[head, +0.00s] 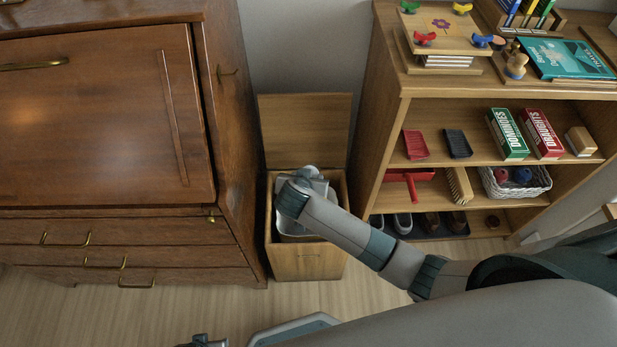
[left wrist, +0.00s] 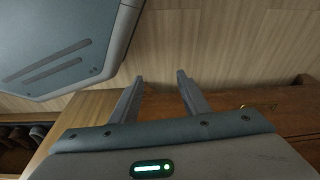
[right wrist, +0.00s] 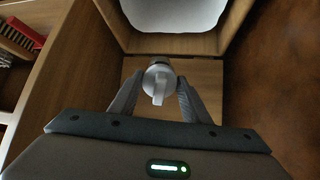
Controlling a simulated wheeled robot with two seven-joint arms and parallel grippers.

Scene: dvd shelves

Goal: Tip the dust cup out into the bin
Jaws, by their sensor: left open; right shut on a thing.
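The dust cup (right wrist: 158,82) is a pale grey, rounded piece with a tab, seen between the fingers in the right wrist view. My right gripper (right wrist: 155,88) is shut on it. In the head view my right arm reaches over the bin (head: 309,264), an open wooden box with its lid (head: 304,130) raised against the wall. The wrist hides most of the cup there, so I cannot tell its tilt or contents. A pale inner surface (right wrist: 175,14) shows inside the bin's wooden rim. My left gripper (left wrist: 161,76) is open and empty above the floor.
A dark wooden cabinet (head: 95,120) stands close on the bin's left. A shelf unit (head: 372,150) stands close on its right, with games, a red dustpan (head: 408,176), a brush (head: 459,186) and shoes. Floor (head: 365,300) is clear in front.

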